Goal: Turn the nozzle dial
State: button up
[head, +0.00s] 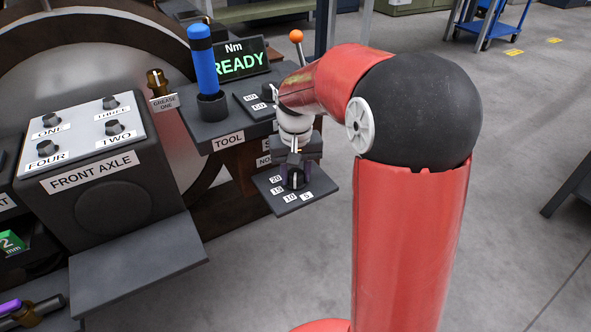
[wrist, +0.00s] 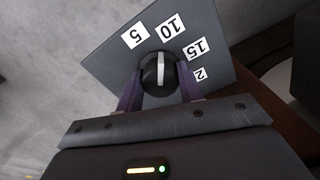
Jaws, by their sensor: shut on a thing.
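The nozzle dial (wrist: 158,73) is a round black knob with a white pointer line. It sits on a dark plate (head: 318,189) marked 5, 10, 15 and 20. In the wrist view the pointer line runs roughly up and down in the picture, its upper end between the 5 and 10 labels, nearer the 10. My gripper (wrist: 158,88) has its purple fingers on both sides of the knob and is shut on it. In the head view my gripper (head: 294,176) reaches down over the dial (head: 296,180), partly covering it and the label behind.
A blue-handled tool (head: 202,58) stands in a holder left of my arm, before a display reading READY (head: 240,62). An orange-tipped lever (head: 296,37) rises behind my wrist. The FRONT AXLE box (head: 110,195) with several knobs stands at left. Open floor lies right.

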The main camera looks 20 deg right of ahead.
aim_at(296, 173)
jog(key=n+p, duration=0.1)
jog(key=n, duration=0.4)
jog(key=shift+p, duration=0.3)
dwell(0.4)
jog(key=o, duration=1)
notch_tip(296, 173, up, 7)
jog(key=shift+r+p, duration=0.2)
jog(key=shift+p, duration=0.2)
jog(key=shift+r, duration=0.2)
